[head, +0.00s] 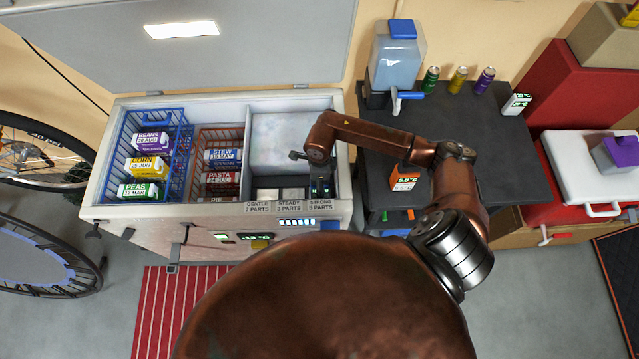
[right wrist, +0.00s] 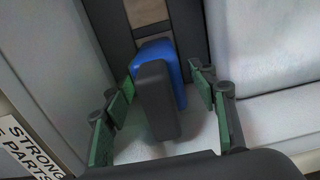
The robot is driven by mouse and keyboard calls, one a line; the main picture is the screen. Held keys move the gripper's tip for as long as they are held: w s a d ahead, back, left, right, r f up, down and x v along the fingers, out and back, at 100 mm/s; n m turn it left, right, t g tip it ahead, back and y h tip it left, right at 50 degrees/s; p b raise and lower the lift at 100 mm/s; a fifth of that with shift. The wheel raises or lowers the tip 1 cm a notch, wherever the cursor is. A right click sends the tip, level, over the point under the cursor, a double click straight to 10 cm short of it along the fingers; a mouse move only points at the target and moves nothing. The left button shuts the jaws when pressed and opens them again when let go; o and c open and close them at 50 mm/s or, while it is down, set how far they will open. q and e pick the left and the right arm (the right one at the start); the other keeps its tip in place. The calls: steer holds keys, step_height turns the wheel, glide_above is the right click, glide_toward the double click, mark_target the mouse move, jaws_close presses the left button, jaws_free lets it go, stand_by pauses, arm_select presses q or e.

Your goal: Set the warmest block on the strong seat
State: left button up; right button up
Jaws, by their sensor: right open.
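The strong seat is at the right of a row of labelled seats along the freezer's front; its label reads STRONG 5 PARTS (head: 320,206). My right gripper (head: 320,188) is over this seat, pointing down. In the right wrist view my right gripper (right wrist: 170,115) is open, its green pads on either side of a block with a blue body (right wrist: 158,55) and dark grey front part (right wrist: 158,100). The pads look apart from it. The block stands upright over a pale surface; its base contact is partly hidden. The STRONG label (right wrist: 35,140) is at left. My left gripper is not in view.
The gentle (head: 265,195) and steady (head: 292,195) seats lie to the left. Baskets of food boxes (head: 157,150) fill the freezer's left part. A dark side table (head: 460,135) holds a water dispenser (head: 397,60), cans, an orange display unit (head: 404,177) and a white one (head: 516,103).

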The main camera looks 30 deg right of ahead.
step_height(320, 180, up, 11)
steer(key=shift+p, duration=0.5)
